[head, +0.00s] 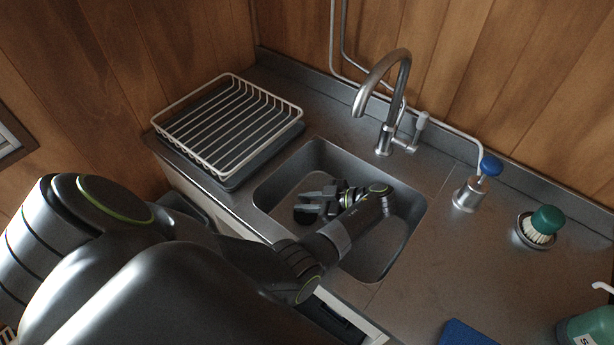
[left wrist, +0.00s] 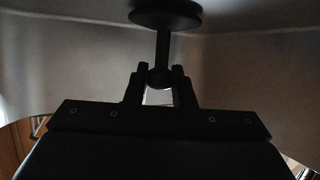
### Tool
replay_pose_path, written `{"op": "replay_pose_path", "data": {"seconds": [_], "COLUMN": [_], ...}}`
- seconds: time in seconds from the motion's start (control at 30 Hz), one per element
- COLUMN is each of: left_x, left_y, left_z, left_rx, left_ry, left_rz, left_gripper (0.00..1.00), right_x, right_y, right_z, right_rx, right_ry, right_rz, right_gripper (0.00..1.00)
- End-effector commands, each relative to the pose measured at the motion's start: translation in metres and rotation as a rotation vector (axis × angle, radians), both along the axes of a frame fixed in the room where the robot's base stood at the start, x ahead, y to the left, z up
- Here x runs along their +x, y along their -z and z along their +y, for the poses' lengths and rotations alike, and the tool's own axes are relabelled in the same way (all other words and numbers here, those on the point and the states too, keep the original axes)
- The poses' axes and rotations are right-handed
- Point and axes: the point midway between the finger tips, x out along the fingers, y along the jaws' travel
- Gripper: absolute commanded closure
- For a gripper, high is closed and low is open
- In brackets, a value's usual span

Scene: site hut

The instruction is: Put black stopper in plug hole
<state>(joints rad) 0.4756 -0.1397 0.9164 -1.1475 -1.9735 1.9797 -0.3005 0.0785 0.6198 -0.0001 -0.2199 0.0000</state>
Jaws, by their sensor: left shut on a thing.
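My left arm reaches down into the sink basin (head: 385,262). My left gripper (head: 318,203) is inside the basin, near its left side. In the left wrist view, the two fingers (left wrist: 160,82) are shut on the stem of the black stopper (left wrist: 166,15), whose wide round disc is beyond the fingertips. In the head view the dark stopper (head: 304,215) shows at the fingertips, low in the basin. I cannot tell whether it touches the basin floor. The plug hole is not visible in either view. My right gripper is not in view.
A curved tap (head: 402,75) stands behind the basin. A white wire dish rack (head: 238,88) on a grey mat is to the left.

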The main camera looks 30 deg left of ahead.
Motion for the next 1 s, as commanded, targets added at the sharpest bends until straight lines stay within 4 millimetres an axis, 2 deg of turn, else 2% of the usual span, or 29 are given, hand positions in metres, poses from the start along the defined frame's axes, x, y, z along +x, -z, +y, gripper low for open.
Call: {"op": "replay_pose_path", "data": {"seconds": [0.33,0.37,0.53,0.8,1.0], "left_x": [0.000,0.000,0.000,0.000,0.000], "left_y": [0.005,0.004,0.004,0.004,-0.012], "left_z": [0.000,0.000,0.000,0.000,0.000], "left_rx": [0.000,0.000,0.000,0.000,0.000], "left_ry": [0.000,0.000,0.000,0.000,0.000], "left_rz": [0.000,0.000,0.000,0.000,-0.001], "left_gripper": [1.00,0.75,0.53,0.52,0.52], "right_x": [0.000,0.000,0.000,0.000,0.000], "right_y": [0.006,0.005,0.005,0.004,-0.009], "right_z": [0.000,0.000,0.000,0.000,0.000], "right_rx": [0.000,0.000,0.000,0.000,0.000], "right_ry": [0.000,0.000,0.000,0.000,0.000], "right_rz": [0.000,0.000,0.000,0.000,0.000], "right_gripper": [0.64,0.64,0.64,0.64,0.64]}}
